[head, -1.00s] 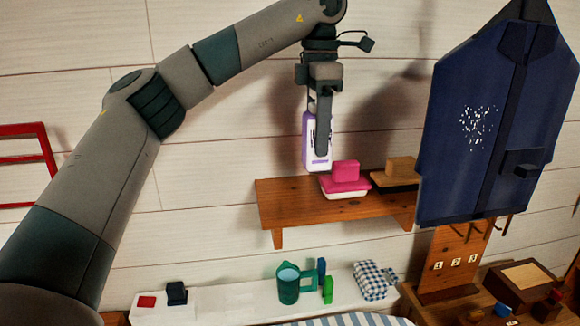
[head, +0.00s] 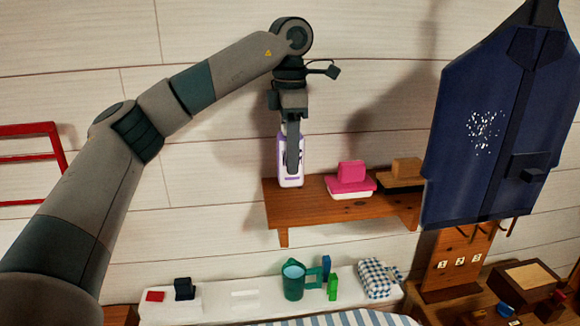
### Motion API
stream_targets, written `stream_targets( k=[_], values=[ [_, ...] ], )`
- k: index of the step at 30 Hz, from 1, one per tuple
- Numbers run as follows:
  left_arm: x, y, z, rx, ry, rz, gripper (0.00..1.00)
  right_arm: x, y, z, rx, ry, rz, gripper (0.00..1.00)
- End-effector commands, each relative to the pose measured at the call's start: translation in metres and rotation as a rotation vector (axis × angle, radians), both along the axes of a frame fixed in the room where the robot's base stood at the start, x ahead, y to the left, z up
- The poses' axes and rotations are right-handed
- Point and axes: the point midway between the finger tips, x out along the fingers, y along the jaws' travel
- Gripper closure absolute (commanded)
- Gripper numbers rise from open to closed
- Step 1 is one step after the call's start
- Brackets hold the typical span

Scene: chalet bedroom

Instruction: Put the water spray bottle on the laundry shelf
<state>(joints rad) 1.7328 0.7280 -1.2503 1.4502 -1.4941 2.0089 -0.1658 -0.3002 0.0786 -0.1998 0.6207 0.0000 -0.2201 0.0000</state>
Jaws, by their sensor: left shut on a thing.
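The water spray bottle (head: 290,178), white with purple edges, is upright at the left end of the wooden wall shelf (head: 322,213). Its base appears at or just above the shelf top; I cannot tell if it touches. My left gripper (head: 292,155) reaches down from above and is shut on the bottle, hiding its upper part and middle. My right gripper is not in view.
A pink brush-like item (head: 350,183) sits right of the bottle on the shelf, with a tan-topped brush (head: 405,171) beyond it. A dark blue garment (head: 490,130) hangs at the right. Below are a green mug (head: 293,283) and a checked cloth (head: 376,278).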

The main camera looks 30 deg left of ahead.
Motion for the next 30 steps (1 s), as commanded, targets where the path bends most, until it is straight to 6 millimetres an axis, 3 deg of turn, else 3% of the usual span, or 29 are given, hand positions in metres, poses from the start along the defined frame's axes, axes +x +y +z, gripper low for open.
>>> stream_targets(
  k=[10,23,24,26,30],
  values=[
    [-0.001,0.001,-0.031,0.000,0.000,0.002,0.90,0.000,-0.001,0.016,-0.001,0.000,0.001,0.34],
    [0.000,0.000,-0.037,-0.001,-0.001,0.001,0.90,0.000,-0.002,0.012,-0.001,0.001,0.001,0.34],
    [0.000,0.000,-0.037,0.000,0.000,0.001,0.49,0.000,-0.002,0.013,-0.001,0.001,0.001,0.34],
    [0.000,0.000,-0.037,0.000,0.000,0.001,0.38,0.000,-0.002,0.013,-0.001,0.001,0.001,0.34],
    [0.000,0.000,-0.037,0.000,0.000,0.001,0.38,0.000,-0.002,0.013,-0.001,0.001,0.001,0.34]
  ],
)
